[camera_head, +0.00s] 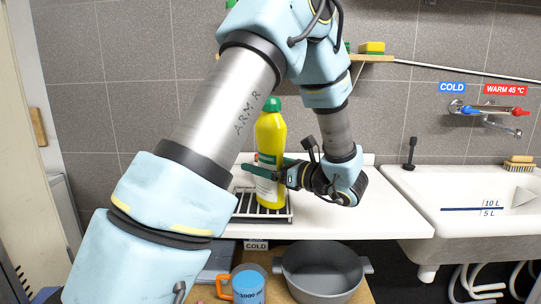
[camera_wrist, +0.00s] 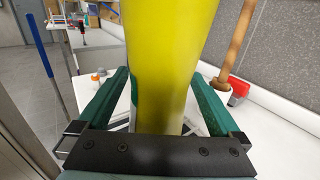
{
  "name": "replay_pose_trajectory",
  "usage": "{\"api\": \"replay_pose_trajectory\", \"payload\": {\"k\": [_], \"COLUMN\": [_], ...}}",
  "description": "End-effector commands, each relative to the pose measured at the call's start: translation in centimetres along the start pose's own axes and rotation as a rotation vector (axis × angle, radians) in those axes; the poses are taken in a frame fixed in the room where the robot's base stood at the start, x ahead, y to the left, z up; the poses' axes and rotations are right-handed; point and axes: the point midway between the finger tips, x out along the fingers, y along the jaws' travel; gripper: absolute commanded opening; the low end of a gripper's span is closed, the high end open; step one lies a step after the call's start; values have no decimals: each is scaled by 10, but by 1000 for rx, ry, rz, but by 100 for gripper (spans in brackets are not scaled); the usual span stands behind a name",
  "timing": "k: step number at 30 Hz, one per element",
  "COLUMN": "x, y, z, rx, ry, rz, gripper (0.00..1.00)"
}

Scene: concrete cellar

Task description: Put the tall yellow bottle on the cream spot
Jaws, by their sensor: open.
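The tall yellow bottle (camera_head: 270,135) with a green cap stands upright on a dark slatted rack (camera_head: 262,216) on the white counter. A pale label shows low on its front. My gripper (camera_head: 264,170) is level with the bottle's lower half, its green fingers on either side of it. In the wrist view the yellow bottle (camera_wrist: 170,60) fills the space between the open fingers (camera_wrist: 160,95); contact is hard to judge. I cannot make out a cream spot in either view; my arm covers part of the counter.
The white counter (camera_head: 385,212) is clear right of my gripper, up to the sink (camera_head: 480,205). A shelf above holds a yellow sponge (camera_head: 372,47). Below stand a grey pot (camera_head: 322,270) and a blue measuring jug (camera_head: 248,287). A wooden stick (camera_wrist: 238,40) rises beside the bottle.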

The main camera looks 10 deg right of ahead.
Motion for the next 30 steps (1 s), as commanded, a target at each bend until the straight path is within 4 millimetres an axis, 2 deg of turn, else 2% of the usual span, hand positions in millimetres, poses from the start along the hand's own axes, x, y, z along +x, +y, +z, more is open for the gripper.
{"api": "replay_pose_trajectory", "payload": {"k": [9,30], "x": [5,5], "y": [0,0], "z": [0,0], "rx": [0,0], "ry": [0,0], "rz": [0,0], "gripper": [98,19]}}
